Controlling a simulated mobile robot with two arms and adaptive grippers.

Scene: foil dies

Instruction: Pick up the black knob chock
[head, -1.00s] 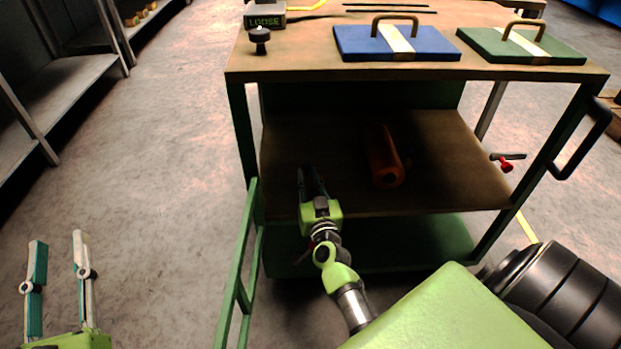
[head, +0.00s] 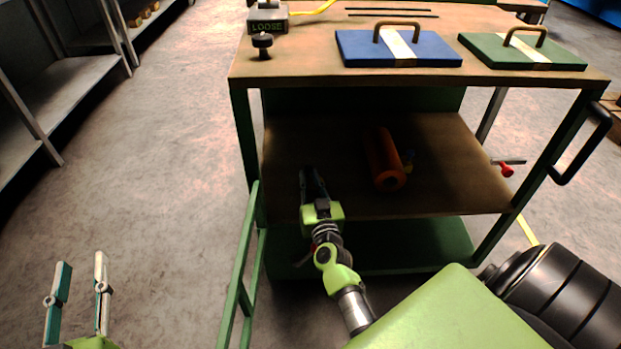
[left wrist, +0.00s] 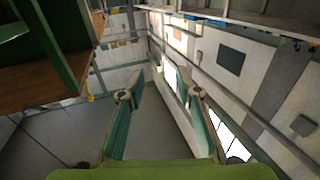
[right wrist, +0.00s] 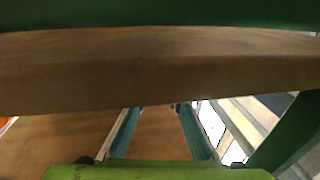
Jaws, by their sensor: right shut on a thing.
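The black knob chock (head: 263,45) stands upright on the near left corner of the cart's top (head: 300,72). No gripper touches it. My right gripper (head: 313,183) is well below it, at the lower shelf's front left. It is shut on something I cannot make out. My left gripper (head: 80,285) is open and empty over the floor, left of the cart. It also shows open in the left wrist view (left wrist: 152,95).
A blue plate (head: 355,50) and a green plate (head: 485,55), both handled, lie on the top. A box marked LOOSE (head: 268,27) stands behind the chock. An orange cylinder (head: 383,155) lies on the lower shelf (head: 450,180). A green rail (head: 240,270) runs left of my right arm.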

